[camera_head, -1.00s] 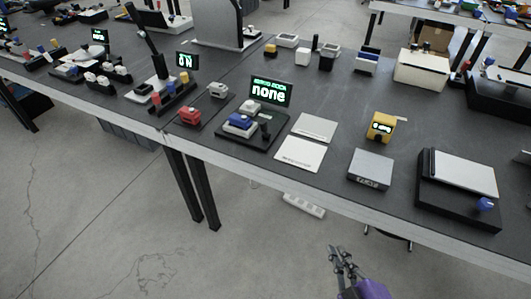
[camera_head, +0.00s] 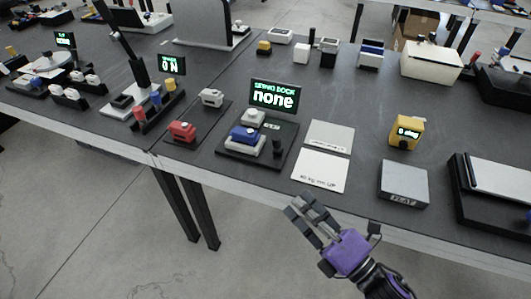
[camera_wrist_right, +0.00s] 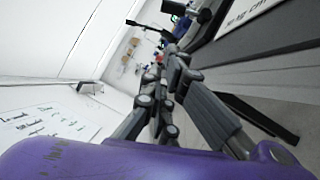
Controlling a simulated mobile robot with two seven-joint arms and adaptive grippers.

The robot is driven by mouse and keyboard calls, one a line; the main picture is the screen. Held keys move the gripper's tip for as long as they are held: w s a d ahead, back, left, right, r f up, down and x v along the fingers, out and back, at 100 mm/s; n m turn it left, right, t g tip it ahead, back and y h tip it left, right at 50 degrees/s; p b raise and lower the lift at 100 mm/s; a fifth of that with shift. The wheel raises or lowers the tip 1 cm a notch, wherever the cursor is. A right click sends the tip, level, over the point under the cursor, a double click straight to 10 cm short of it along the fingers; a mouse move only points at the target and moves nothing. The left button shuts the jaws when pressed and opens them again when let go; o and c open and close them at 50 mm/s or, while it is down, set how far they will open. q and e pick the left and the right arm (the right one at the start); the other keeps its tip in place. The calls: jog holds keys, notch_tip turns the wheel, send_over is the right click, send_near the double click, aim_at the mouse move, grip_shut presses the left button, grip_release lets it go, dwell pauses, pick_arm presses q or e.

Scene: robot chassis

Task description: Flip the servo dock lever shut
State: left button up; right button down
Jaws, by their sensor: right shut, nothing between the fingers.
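The servo dock is a black base (camera_head: 228,150) near the table's front edge. Its display (camera_head: 275,96) behind reads "none". A blue servo-like block (camera_head: 245,133) and a whitish block sit on the base. A short black upright piece, which looks like the lever (camera_head: 277,146), stands at the base's right side; its exact position is hard to tell. My right gripper (camera_head: 299,205) is shut and empty, apart from the dock, in front of and to the right of it near the table edge. Its fingers also show in the right wrist view (camera_wrist_right: 170,62). My left gripper is out of view.
White cards (camera_head: 319,171) lie right of the dock, then a grey block (camera_head: 403,184) and a yellow gauge (camera_head: 406,132). A red block (camera_head: 182,131) and a grey-white block (camera_head: 211,97) stand to the left. A black upright arm (camera_head: 137,70) rises further left.

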aim_at(276, 141)
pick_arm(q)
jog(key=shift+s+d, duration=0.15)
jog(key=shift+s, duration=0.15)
pick_arm(e)
jog(key=x, duration=0.4)
jog(key=d+p+x, duration=0.1)
jog(key=x, duration=0.3)
jog(key=w+x, duration=0.1)
jog(key=x, duration=0.3)
jog(key=shift+w+d+r+p, duration=0.1)
jog(key=shift+d+r+p, duration=0.1)
jog(key=shift+r+p, duration=0.2)
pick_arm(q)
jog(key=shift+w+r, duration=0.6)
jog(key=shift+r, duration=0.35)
pick_arm(e)
jog(key=shift+w+r, duration=0.1)
jog(key=shift+w, duration=0.5)
jog(key=shift+d, duration=0.1)
jog(key=shift+w+r+m+p, duration=0.1)
jog(key=shift+r+m+p, duration=0.25)
jog(key=shift+p, duration=0.3)
pick_arm(q)
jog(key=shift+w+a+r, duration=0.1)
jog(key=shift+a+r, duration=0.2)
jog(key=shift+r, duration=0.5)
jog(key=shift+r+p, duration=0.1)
jog(key=shift+p, duration=0.25)
pick_arm(e)
jog(key=shift+w+r, duration=0.1)
